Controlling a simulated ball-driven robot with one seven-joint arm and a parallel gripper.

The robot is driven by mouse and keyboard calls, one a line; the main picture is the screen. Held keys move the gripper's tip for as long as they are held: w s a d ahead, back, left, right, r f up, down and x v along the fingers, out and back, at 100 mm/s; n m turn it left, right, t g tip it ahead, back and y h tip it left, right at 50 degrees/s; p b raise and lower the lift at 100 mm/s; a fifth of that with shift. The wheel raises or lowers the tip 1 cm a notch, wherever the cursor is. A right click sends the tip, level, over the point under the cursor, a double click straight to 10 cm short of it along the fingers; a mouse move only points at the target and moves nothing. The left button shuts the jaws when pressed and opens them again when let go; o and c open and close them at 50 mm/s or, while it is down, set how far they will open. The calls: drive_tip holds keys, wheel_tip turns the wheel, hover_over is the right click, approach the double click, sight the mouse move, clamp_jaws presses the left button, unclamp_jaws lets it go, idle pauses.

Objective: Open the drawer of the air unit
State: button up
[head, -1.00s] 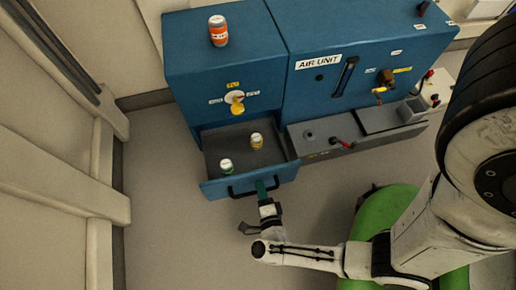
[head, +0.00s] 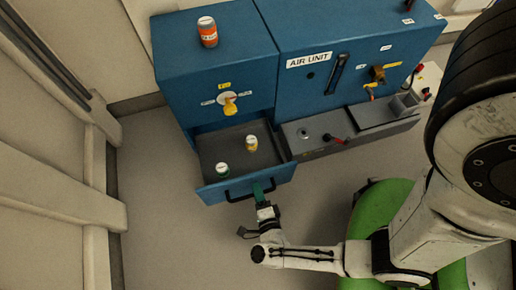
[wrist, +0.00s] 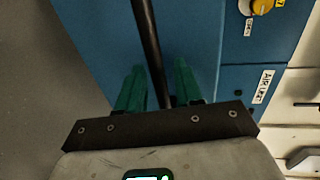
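The air unit (head: 300,85) is a blue cabinet. Its drawer (head: 212,192), at the lower left, stands well out from the body, with its grey inside showing. A dark bar handle (head: 236,196) is on the drawer front; the same handle (wrist: 148,40) runs between my green fingers in the wrist view. My gripper (head: 262,188) is at the right part of the handle, its fingers (wrist: 158,85) on either side of the bar.
An orange-labelled jar (head: 207,32) stands on top of the cabinet. A yellow knob (head: 230,104) is above the drawer. A grey ledge with a red-handled lever (head: 336,139) is to the right. The floor in front of the drawer is clear; a wall is at left.

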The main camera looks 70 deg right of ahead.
drive_tip(key=p+v, duration=0.1)
drive_tip(key=v, duration=0.9)
drive_tip(key=shift+s+a, duration=0.25)
drive_tip(key=shift+a, duration=0.05)
drive_tip(key=w+a+r+n+t+y, duration=0.1)
drive_tip(key=w+a+r+n+y, duration=0.3)
drive_tip(key=w+n+y, duration=0.5)
drive_tip(key=w+a+r+n+t+y, duration=0.25)
drive_tip(key=w+r+n+y, duration=0.35)
drive_tip(key=w+n, duration=0.5)
drive_tip(key=s+d+r+n+g+h, duration=0.1)
drive_tip(key=s+d+r+n+g, duration=0.3)
drive_tip(key=s+d+g, duration=0.3)
drive_tip(key=s+d+r+n+g+h, duration=0.2)
drive_tip(key=s+d+r+n+g, duration=0.25)
drive_tip(key=s+d, duration=0.35)
wheel_tip(320, 180, up, 35)
drive_tip(key=d+p, duration=0.1)
drive_tip(key=p, duration=3.5)
drive_tip(key=shift+w+r+g, duration=0.2)
drive_tip(key=shift+r+g, duration=0.05)
drive_tip(key=shift+g, duration=0.05)
